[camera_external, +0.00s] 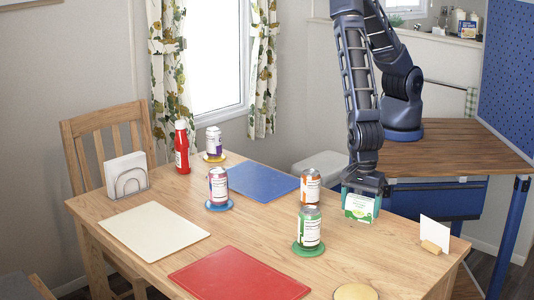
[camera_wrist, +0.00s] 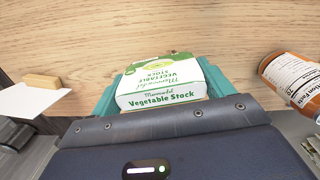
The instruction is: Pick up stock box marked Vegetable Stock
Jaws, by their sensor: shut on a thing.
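The stock box (camera_wrist: 161,84) is white and green, and its print reads "Vegetable Stock" in the wrist view. In the external view the box (camera_external: 359,207) is at the right part of the wooden table, under my arm. My gripper (camera_external: 362,190) points down from above and is shut on the box. In the wrist view its teal fingers (camera_wrist: 107,101) lie along the left and right sides of the box. The lower part of the box is partly hidden by the gripper body in the wrist view. I cannot tell whether the box touches the table.
An orange-labelled container (camera_external: 310,186) stands close left of the box, and a green-labelled can (camera_external: 309,228) stands on a green coaster (camera_external: 309,249). A white card in a wooden holder (camera_external: 431,246) is to the right. Red (camera_external: 240,275) and blue (camera_external: 263,183) mats lie farther left.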

